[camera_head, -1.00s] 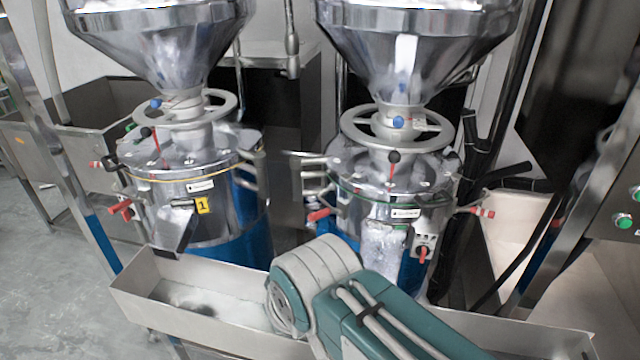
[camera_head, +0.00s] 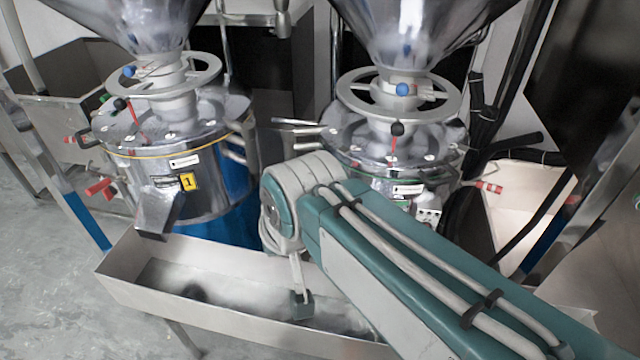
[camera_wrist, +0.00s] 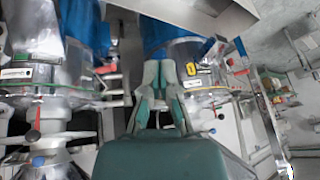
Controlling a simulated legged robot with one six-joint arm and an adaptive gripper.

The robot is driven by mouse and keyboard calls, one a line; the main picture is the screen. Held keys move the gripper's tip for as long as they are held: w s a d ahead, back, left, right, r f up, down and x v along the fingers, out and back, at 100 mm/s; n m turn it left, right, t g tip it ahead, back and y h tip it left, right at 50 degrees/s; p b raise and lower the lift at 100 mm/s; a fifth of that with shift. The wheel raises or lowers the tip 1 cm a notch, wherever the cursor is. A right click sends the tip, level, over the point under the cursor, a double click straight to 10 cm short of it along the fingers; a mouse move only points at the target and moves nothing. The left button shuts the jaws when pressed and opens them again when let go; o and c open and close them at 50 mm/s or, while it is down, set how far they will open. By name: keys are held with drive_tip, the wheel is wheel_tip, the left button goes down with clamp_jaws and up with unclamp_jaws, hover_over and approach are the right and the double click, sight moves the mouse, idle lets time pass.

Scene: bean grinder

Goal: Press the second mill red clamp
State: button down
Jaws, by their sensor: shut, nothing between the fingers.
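The second mill (camera_head: 360,165), a steel drum with a green ring, stands at the right in the head view. Its red-tipped clamp (camera_head: 488,187) sticks out on the right side; my arm covers its left front. In the wrist view, which is turned over, this mill (camera_wrist: 38,75) is at the left, with a red clamp (camera_wrist: 106,69) on the side facing the gap between the mills. My gripper (camera_wrist: 158,68) is shut and empty, its fingers between the two mills in the picture. I cannot tell whether it touches anything. The fingers are not clear in the head view.
The first mill (camera_head: 205,195), with a yellow number label, stands at the left; its red handle (camera_head: 100,187) juts out. A steel trough (camera_head: 160,285) runs in front of the mills. Black hoses (camera_head: 520,145) lie at the right. Grey floor (camera_head: 40,280) is clear at lower left.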

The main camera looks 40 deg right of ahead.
drive_tip(key=w+d+m, duration=0.5)
drive_tip(key=d+m, duration=0.3)
drive_tip(key=m, duration=0.2)
drive_tip(key=w+d+m+y, duration=0.1)
drive_tip(key=w+d+m, duration=0.3)
drive_tip(key=d+m, duration=0.4)
drive_tip(key=w+d+m+g+y, duration=0.1)
drive_tip(key=w+d+m, duration=0.4)
drive_tip(key=d+m, duration=0.4)
drive_tip(key=m, duration=0.4)
drive_tip(key=shift+w+f+m, duration=0.3)
drive_tip(key=shift+w+f, duration=0.05)
drive_tip(key=x, duration=1.4)
drive_tip(key=shift+a, duration=0.15)
drive_tip(key=shift+s, duration=0.15)
